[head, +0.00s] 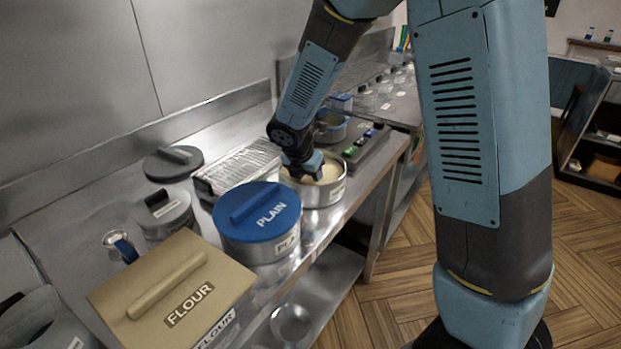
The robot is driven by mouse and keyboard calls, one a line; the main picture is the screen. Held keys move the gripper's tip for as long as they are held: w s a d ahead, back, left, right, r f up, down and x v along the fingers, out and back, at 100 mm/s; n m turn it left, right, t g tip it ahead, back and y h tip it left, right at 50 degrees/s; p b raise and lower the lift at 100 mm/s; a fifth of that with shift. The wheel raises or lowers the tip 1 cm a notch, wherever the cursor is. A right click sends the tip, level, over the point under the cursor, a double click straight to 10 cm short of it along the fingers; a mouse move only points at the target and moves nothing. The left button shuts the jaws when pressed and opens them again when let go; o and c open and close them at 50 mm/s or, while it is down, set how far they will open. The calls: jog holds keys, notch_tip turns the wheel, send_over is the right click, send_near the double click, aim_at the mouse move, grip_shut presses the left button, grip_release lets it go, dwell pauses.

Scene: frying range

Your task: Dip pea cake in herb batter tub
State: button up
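My gripper (308,166) points down at an open round metal tub (330,193) of pale cream batter. Its fingertips are at or inside the tub's rim, and I cannot tell if they touch the batter. My wrist hides the far left of this tub, and its label is too small to read. No pea cake shows, and whether the fingers hold one is hidden. No tub can be read as herb.
A blue-lidded tub marked PLAIN (257,211) stands close in front of the open tub. A FLOUR box (170,290), a wire rack (243,166), a dark round lid (173,163) and a grey lidded pot (163,214) crowd the steel counter. A button panel (366,146) lies behind right.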

aim_at(311, 181)
jog(key=shift+d, duration=0.1)
jog(key=shift+d, duration=0.45)
jog(key=shift+a, duration=0.1)
jog(key=shift+a, duration=0.45)
jog(key=shift+d, duration=0.25)
dwell(0.4)
notch_tip(311, 181, up, 10)
jog(key=shift+r, duration=0.25)
dwell(1.2)
dwell(0.8)
